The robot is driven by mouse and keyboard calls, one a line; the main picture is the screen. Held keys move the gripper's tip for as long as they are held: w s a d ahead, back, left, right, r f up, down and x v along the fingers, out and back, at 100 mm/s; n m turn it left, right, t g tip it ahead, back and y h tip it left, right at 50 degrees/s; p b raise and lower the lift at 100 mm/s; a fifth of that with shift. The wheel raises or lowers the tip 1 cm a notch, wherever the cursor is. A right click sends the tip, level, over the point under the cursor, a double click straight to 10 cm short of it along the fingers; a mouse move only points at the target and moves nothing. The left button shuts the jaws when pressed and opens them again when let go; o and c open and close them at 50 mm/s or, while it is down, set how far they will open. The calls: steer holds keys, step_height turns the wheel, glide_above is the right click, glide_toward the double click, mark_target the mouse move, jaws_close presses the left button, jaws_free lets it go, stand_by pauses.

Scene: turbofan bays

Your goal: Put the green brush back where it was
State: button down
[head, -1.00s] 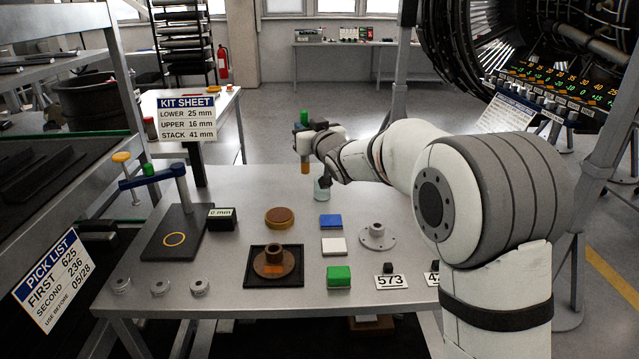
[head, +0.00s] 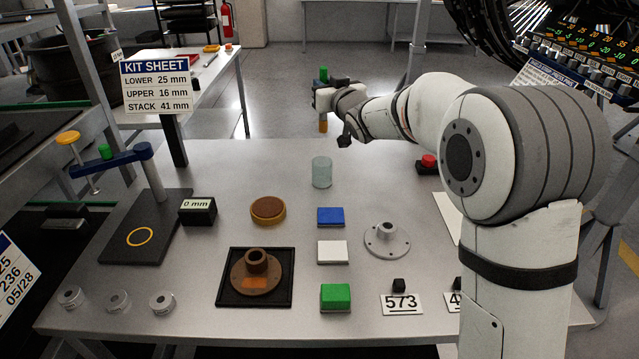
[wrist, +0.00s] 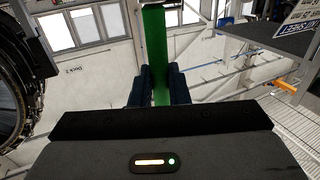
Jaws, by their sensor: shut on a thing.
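The green brush (head: 323,74) is upright in my gripper (head: 322,96), with its green end above the jaws and an orange-brown end below them. In the wrist view the green brush (wrist: 157,40) stands between the two dark fingers (wrist: 158,88). My gripper is shut on it, in the air above the back edge of the table. A clear glass jar (head: 321,172) stands on the table below and nearer to me, apart from the brush. It looks empty.
On the grey table (head: 260,165) are a blue block (head: 330,217), a white block (head: 332,252), a green block (head: 335,297), a grey flange (head: 387,239), a brown flange on a black tray (head: 226,290), and a round brown pad (head: 268,210). A kit sheet sign (head: 156,85) stands left.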

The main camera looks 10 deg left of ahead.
step_height(320, 180, down, 3)
steer(key=shift+w+a+f+b, duration=0.15)
steer(key=shift+b, duration=1.1)
step_height(320, 180, down, 3)
steer(key=b, duration=0.3)
steer(key=shift+a, duration=0.1)
step_height(320, 180, down, 10)
steer(key=b, duration=0.1)
steer(key=c, duration=1.4)
jaws_free()
steer(key=v, duration=1.2)
steer(key=shift+b, duration=0.35)
